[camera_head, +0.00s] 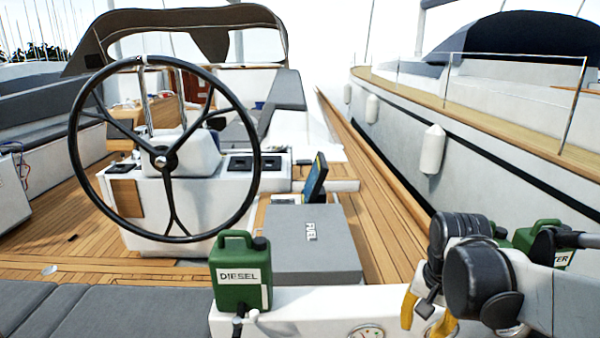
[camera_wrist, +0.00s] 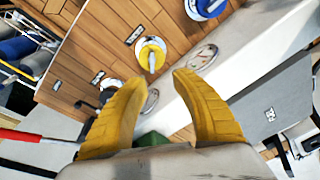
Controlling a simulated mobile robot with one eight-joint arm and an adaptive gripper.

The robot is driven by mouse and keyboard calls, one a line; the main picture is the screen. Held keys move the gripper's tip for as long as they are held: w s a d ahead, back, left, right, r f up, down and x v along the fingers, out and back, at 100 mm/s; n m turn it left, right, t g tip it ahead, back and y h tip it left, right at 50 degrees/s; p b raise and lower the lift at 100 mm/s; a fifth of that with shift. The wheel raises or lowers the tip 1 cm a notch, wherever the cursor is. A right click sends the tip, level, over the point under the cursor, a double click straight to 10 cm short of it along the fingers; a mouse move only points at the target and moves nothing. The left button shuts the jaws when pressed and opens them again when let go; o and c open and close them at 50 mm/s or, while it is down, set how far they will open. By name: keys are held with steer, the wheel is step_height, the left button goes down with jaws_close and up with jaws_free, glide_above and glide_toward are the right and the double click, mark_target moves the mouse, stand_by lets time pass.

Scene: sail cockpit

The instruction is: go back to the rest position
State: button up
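My gripper (camera_head: 424,312) is at the lower right of the head view, with its yellow fingers pointing down beside the white ledge. In the wrist view my gripper (camera_wrist: 160,82) has its two yellow fingers spread apart with nothing held between them. Beyond the fingertips are a round yellow fitting with a pale handle (camera_wrist: 151,54) and a wooden panel (camera_wrist: 100,40). The arm folds in from the right edge of the head view and hides part of what lies behind it.
A green diesel can (camera_head: 240,280) stands on the white ledge (camera_head: 300,312). Another green can (camera_head: 540,232) is partly hidden behind my arm. A blue fitting (camera_wrist: 206,8) is also near. Wooden deck (camera_head: 350,200) lies beyond.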

steer(key=s+a+r+n+t, duration=0.3)
steer(key=s+a+n+t, duration=0.2)
steer(key=s, duration=0.4)
steer(key=shift+s+a+r+n, duration=0.15)
steer(key=shift+a+r+n, duration=0.05)
steer(key=shift+a+n, duration=0.7)
